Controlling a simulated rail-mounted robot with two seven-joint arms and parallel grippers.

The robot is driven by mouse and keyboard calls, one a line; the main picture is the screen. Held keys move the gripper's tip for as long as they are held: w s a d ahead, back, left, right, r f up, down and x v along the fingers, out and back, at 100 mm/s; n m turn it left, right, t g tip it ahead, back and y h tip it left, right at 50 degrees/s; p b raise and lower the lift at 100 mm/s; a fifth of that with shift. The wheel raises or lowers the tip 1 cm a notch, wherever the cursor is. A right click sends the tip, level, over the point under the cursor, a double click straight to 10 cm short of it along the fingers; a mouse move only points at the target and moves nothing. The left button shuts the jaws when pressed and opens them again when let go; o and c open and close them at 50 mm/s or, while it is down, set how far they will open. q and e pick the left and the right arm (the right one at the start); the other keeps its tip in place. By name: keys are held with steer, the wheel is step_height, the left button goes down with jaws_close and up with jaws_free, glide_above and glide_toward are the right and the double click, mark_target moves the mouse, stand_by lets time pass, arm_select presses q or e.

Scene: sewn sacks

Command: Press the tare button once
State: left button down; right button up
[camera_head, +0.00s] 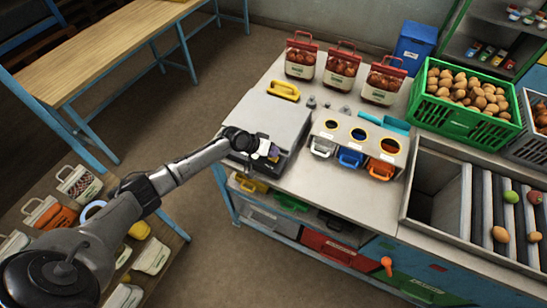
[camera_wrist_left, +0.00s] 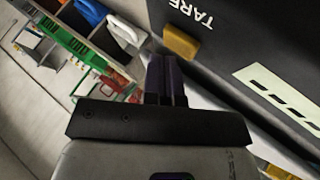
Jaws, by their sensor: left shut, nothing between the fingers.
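The scale (camera_head: 262,115) stands on the near left part of the worktable, with a wide grey platform. Its dark front panel shows close up in the left wrist view (camera_wrist_left: 255,55), with the word TARE upside down. The tare button (camera_wrist_left: 181,42), a small yellow-orange block, sticks out beside that word. My left gripper (camera_head: 272,152) is at the scale's front and hides part of it. In the left wrist view its dark fingers (camera_wrist_left: 164,65) are together and empty, with tips just short of the button in the picture; I cannot tell whether they touch it. My right gripper is out of view.
A grey box with three round holes (camera_head: 357,133) and coloured scoops stands to the right. Red-topped sacks (camera_head: 341,70) line the back. A green crate of potatoes (camera_head: 466,122) is further right.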

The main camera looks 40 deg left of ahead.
arm_select(q)
steer(key=shift+f+b, duration=0.35)
steer(key=shift+f, duration=0.15)
stand_by(0.3)
steer(key=shift+r, duration=0.2)
steer(key=shift+r+p, duration=0.7)
steer(key=shift+p, duration=0.15)
step_height(320, 180, up, 5)
steer(key=p, duration=0.4)
steer(key=shift+p, duration=0.3)
stand_by(0.7)
